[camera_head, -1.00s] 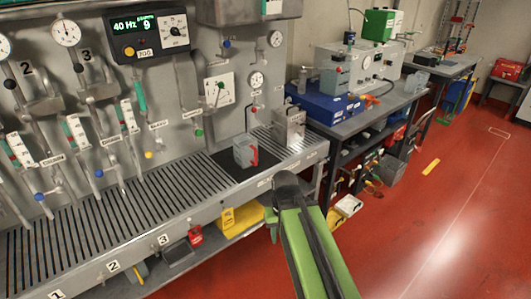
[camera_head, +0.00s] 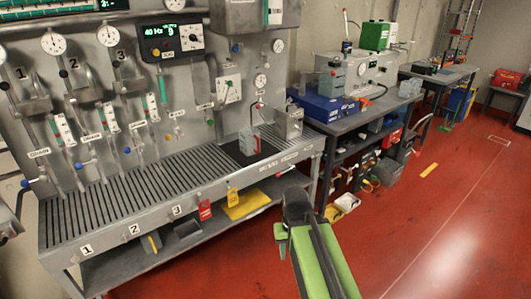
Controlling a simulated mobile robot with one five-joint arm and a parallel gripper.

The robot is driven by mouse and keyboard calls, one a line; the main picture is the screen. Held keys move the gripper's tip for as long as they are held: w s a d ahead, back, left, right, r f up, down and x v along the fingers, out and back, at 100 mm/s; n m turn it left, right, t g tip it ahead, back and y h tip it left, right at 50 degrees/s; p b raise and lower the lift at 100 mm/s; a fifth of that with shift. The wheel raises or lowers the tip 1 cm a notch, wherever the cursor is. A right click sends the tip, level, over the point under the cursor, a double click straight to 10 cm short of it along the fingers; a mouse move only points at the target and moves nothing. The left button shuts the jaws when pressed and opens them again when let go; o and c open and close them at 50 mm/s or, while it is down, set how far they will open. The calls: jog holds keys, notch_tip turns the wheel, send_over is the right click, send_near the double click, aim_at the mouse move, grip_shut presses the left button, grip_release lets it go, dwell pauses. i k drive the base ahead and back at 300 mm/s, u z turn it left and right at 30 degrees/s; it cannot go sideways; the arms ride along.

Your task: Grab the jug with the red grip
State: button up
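A small grey jug with a red grip (camera_head: 248,143) stands upright on a dark mat (camera_head: 229,152) at the right end of the slatted metal bench (camera_head: 145,190). Its red grip faces right in the picture. My gripper (camera_head: 297,203) is at the end of my green and black arm, over the red floor in front of the bench. It is apart from the jug, lower and to its right in the picture. Its fingers do not show clearly, so its opening cannot be told.
A metal box (camera_head: 289,122) stands just right of the jug. The wall panel with gauges and valves rises behind the bench. A second table (camera_head: 372,112) with a blue case (camera_head: 322,106) stands to the right.

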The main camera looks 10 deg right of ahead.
aim_at(250, 137)
jog(key=u, duration=0.35)
jog(key=i, duration=0.75)
jog(key=u, duration=1.65)
jog(key=k, duration=0.15)
jog(key=u, duration=2.25)
jog(key=k, duration=2.1)
jog(key=z, duration=0.15)
